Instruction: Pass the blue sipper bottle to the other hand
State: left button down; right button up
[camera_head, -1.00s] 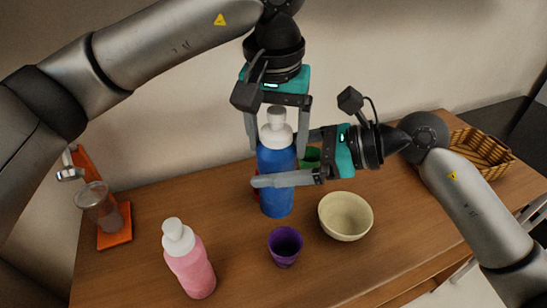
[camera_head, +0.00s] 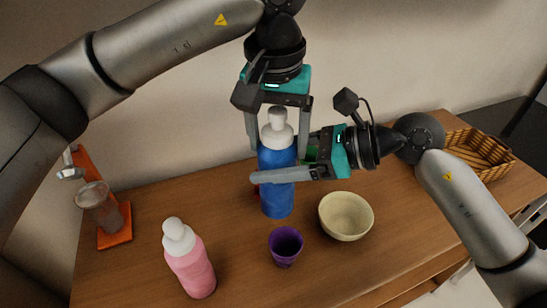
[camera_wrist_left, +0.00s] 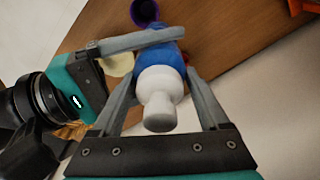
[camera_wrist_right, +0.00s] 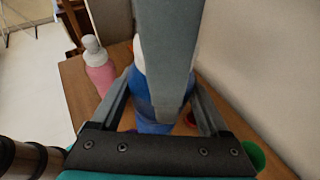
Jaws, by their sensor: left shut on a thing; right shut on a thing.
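The blue sipper bottle (camera_head: 278,190) with a white cap is upright in the head view, above the table's middle; whether its base is clear of the wood is hard to tell. My left gripper (camera_head: 278,146) comes from above, its fingers shut on the bottle's two sides just below the cap. My right gripper (camera_head: 275,168) comes from the right and is shut on the blue body lower down, its near finger crossing the front. The left wrist view shows the white cap (camera_wrist_left: 158,95) between the left fingers. In the right wrist view a left finger partly hides the bottle (camera_wrist_right: 150,118).
A pink bottle (camera_head: 189,265), purple cup (camera_head: 285,246) and cream bowl (camera_head: 346,216) stand in front on the wooden table. A glass (camera_head: 98,206) by an orange stand is at left, a wicker basket (camera_head: 480,155) at right. Red and green items are partly hidden behind the bottle.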

pick_arm(q)
jog(key=shift+w+a, duration=0.1)
pick_arm(e)
jog(key=shift+s+a, duration=0.1)
jog(key=shift+s, duration=0.05)
jog(key=c, duration=0.4)
pick_arm(q)
jog(key=shift+c, duration=1.1)
grip_release()
pick_arm(e)
jog(key=shift+r, duration=0.1)
grip_shut()
pick_arm(q)
jog(key=shift+o, duration=1.1)
